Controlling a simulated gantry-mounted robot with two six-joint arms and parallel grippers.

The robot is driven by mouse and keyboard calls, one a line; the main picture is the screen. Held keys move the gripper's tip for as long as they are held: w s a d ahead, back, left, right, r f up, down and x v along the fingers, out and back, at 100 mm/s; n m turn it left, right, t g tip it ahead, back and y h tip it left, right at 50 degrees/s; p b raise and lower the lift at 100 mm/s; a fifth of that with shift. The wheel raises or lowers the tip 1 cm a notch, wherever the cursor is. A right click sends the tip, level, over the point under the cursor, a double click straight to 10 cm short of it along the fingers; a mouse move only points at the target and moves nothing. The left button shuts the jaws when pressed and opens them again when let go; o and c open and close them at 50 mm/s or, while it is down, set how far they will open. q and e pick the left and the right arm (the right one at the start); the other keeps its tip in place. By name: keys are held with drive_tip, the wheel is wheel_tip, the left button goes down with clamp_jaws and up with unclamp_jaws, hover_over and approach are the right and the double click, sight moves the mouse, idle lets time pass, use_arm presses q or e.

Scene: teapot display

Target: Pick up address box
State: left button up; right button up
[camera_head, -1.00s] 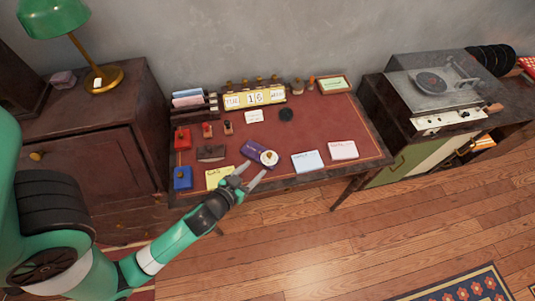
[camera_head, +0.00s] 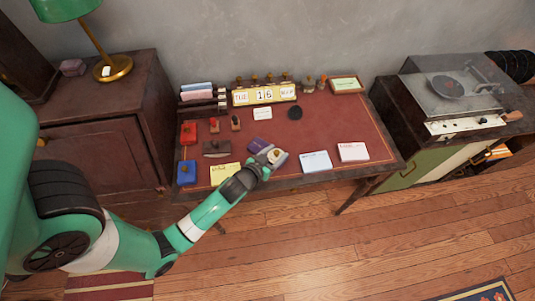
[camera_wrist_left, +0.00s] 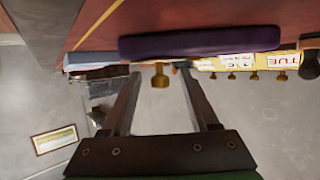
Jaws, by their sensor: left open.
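In the left wrist view, a purple edge (camera_wrist_left: 200,43) spans above the open fingers (camera_wrist_left: 158,72). A brass knob (camera_wrist_left: 160,80) shows between them; I cannot tell whether they touch it. My right gripper is not in view.
A yellow note (camera_head: 225,173), a blue box (camera_head: 186,174) and a red box (camera_head: 188,133) are at left. Blue (camera_head: 316,161) and pink (camera_head: 353,152) note pads lie to the right. A calendar (camera_head: 264,94) stands behind. The right middle of the desk (camera_head: 345,120) is clear.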

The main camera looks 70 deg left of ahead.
use_arm(q)
drive_tip(key=shift+w+a+f, duration=0.1)
drive_tip(key=shift+w+a, duration=0.1)
drive_tip(key=shift+w, duration=0.1)
clamp_jaws()
idle(0.4)
